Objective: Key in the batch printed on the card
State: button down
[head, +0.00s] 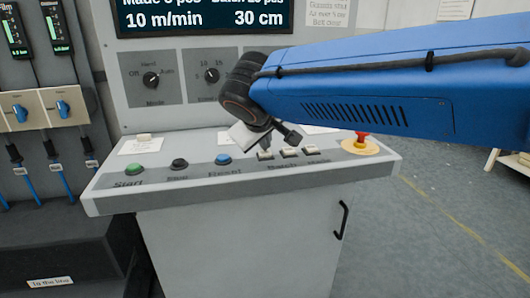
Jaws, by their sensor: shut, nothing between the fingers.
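A sloping grey console (200,190) stands in front of me. Three small cream keys sit in a row on it: the left key (265,155), the middle key (289,152) and the right key (312,149). The label below them seems to begin with "Batch". My gripper (267,146) is shut and empty, pointing down just above or at the left key; I cannot tell whether it touches. A white card (142,146) lies at the console's left, its print too small to read. Another white label (318,130) is partly hidden behind my arm.
Green Start (130,169), black (179,164) and blue (223,159) buttons sit left of the keys. A red stop button (361,137) is at the right, under my arm. The display (200,18) reads "10 m/min" and "30 cm"; its top line is cut off.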

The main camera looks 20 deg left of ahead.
aim_at(265, 154)
jog(key=shift+f, duration=0.2)
dwell(0.5)
jog(key=shift+r, duration=0.85)
jog(key=shift+r, duration=2.5)
jog(key=shift+d, duration=0.1)
